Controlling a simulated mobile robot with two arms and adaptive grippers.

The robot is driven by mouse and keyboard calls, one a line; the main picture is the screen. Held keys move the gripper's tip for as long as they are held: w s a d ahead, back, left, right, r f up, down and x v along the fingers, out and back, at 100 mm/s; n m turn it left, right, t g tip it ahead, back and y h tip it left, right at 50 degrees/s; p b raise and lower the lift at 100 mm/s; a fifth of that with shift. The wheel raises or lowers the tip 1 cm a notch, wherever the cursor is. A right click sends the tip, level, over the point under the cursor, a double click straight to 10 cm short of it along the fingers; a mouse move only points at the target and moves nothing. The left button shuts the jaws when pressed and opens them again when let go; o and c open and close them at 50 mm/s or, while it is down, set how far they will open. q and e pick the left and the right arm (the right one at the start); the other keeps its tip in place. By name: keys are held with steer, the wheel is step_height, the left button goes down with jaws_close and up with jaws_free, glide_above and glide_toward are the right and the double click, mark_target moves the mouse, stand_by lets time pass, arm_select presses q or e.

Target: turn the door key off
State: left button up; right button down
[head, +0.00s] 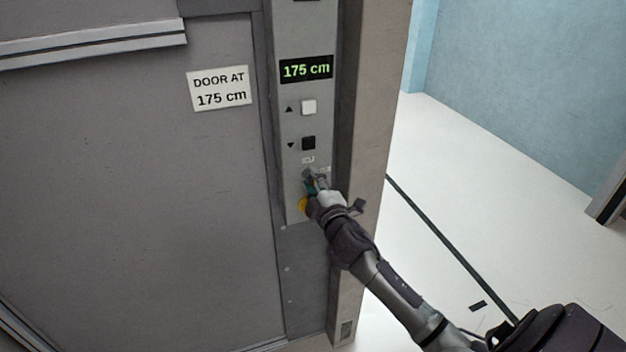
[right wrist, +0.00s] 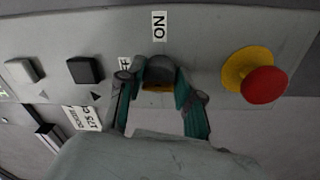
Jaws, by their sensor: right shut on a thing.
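The door key switch (right wrist: 158,72) is a dark round piece with a yellowish strip on its near side, in the right wrist view. My right gripper (right wrist: 160,88) has its two fingers on either side of it, shut on the key. In the head view this gripper (head: 314,184) covers the key on the column's control panel. An ON label (right wrist: 159,25) sits above the key in the right wrist view. An OFF label (right wrist: 124,63) to its left is partly hidden by a finger. Which label the key points to I cannot tell. My left gripper is out of view.
A red push button (right wrist: 264,85) on a yellow base stands close beside the key. White (head: 309,107) and black (head: 308,143) buttons sit above, under a display (head: 306,69) reading 175 cm. A grey door (head: 130,200) is at left; open floor is at right.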

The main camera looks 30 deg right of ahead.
steer(key=c, duration=1.9)
jaws_free()
steer(key=shift+n, duration=0.4)
steer(key=o, duration=1.2)
steer(key=shift+c, duration=0.2)
steer(key=shift+s, duration=0.1)
steer(key=v, duration=1.1)
steer(key=shift+s, duration=0.4)
steer(key=shift+a+f, duration=0.1)
